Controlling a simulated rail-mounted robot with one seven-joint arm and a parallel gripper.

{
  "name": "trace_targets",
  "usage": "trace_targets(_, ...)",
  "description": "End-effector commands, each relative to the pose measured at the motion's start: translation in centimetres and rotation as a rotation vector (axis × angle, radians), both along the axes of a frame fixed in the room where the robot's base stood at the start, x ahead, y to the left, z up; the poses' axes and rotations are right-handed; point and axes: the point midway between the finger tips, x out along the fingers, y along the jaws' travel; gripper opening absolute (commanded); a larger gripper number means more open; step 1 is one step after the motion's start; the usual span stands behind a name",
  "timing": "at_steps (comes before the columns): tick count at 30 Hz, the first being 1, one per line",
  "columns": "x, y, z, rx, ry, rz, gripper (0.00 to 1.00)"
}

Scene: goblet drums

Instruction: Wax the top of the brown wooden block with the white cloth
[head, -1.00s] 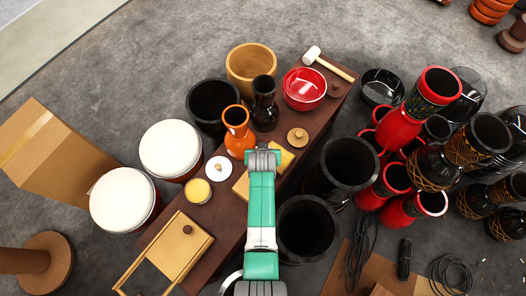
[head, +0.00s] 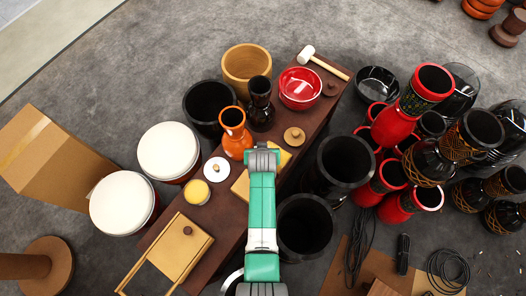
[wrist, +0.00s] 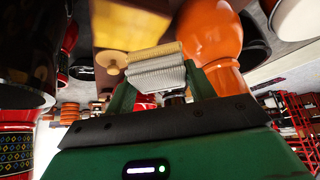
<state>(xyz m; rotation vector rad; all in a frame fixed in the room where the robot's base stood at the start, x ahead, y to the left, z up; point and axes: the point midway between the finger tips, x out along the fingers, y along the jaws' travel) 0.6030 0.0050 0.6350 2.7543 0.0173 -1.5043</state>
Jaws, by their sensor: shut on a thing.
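My gripper (wrist: 158,82) is shut on a pale, ribbed piece that looks like the white cloth (wrist: 157,72), with a yellowish edge. A light-brown wooden block (head: 240,185) lies on the dark bench, partly hidden under my arm. It also shows in the wrist view (wrist: 125,27), close to the cloth; I cannot tell if they touch. In the head view my gripper (head: 263,157) is over the bench by the block, its fingertips hidden.
An orange goblet drum (head: 235,138) stands close left of my gripper, and shows in the wrist view (wrist: 208,32). A yellow piece (head: 285,159) lies just right of it. A tin of yellow wax (head: 196,191) is left. Tall black drums (head: 345,165) stand close right.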

Motion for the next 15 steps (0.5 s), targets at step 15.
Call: trace_targets(15, -3.5, -5.0, -0.5, -0.002, 0.000, -0.006, 0.36)
